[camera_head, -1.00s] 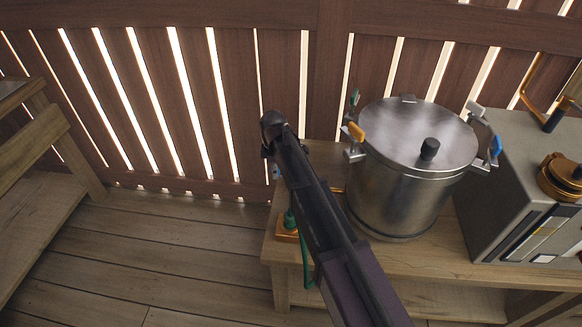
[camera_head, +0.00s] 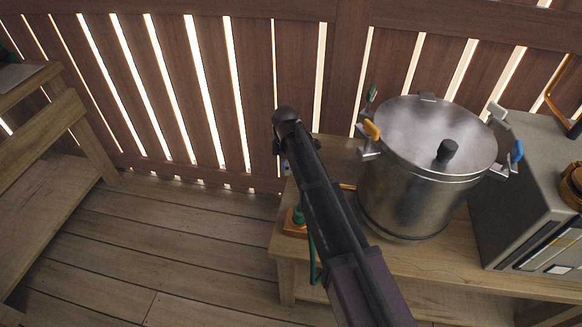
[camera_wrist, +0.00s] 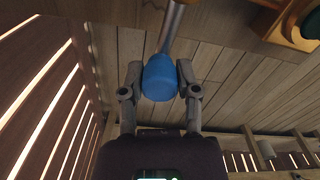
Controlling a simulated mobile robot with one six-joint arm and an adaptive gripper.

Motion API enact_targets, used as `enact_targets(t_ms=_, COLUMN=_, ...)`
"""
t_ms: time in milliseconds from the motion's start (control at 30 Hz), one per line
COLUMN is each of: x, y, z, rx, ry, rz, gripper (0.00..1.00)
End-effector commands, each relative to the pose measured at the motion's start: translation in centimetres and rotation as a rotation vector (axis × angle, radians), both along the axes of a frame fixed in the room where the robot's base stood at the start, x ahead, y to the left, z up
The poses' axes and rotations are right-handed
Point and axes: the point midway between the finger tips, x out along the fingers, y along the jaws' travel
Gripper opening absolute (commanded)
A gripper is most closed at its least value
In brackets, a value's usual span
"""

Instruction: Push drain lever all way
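In the wrist view a lever with a bright blue knob (camera_wrist: 160,78) on a grey metal rod (camera_wrist: 172,28) reaches down from the wooden bench edge. I take it for the drain lever. My gripper (camera_wrist: 159,68) is open, with one finger on each side of the blue knob. I cannot tell whether either finger touches it. In the head view my arm hides most of the gripper and lever beside the bench's left end. A steel pot (camera_head: 405,200) with a lid stands on the bench (camera_head: 450,262).
A gold base with a green part (camera_head: 296,222) sits at the bench's left end, close to my arm. A grey box-shaped unit (camera_head: 520,205) stands right of the pot. A slatted wooden fence (camera_head: 180,90) closes the back. Plank floor (camera_head: 180,235) is clear at left, beside another wooden bench (camera_head: 50,130).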

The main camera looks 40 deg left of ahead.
Motion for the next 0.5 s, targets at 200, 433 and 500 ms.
enact_targets(t_ms=200, x=-0.15, y=0.00, z=0.01, rx=-0.003, ry=0.000, rz=0.001, gripper=0.76)
enact_targets(t_ms=433, x=-0.19, y=0.12, z=0.01, rx=0.000, ry=0.001, rz=0.002, gripper=0.70)
enact_targets(t_ms=500, x=-0.20, y=0.13, z=0.05, rx=0.001, ry=0.001, rz=0.002, gripper=0.49)
